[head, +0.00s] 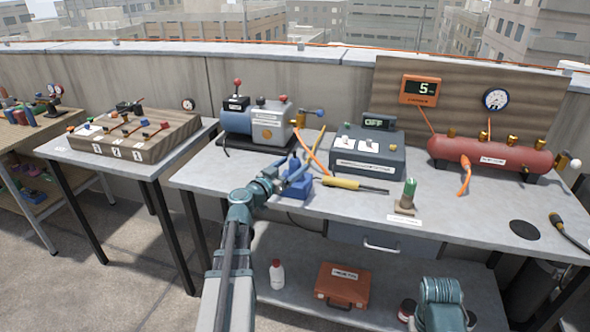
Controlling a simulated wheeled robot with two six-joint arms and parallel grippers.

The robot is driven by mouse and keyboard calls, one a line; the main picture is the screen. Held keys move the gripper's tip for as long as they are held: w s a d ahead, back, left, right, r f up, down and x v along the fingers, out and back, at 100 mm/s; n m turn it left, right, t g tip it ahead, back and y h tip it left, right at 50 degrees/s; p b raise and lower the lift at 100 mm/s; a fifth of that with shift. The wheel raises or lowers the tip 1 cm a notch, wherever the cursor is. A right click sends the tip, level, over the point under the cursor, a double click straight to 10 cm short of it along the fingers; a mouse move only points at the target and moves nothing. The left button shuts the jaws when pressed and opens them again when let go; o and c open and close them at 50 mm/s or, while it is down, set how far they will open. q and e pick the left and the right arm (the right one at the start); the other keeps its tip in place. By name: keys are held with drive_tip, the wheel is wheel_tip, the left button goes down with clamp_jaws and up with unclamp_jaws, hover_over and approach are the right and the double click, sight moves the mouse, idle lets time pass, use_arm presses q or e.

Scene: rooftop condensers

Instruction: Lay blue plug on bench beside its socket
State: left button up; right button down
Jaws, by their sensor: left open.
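My left gripper (296,164) is open over the middle bench (240,166), near its front edge. A blue block-like object (299,187) is on the bench at the gripper's fingers, partly hidden by them. I cannot tell whether it is the blue plug or its socket, or whether the fingers touch it.
The bench's left front is clear.

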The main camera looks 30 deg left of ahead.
use_arm(q)
drive_tip(key=w, duration=0.5)
drive_tip(key=shift+w+d+f, duration=0.1)
drive_tip(key=shift+w+d, duration=0.05)
clamp_jaws()
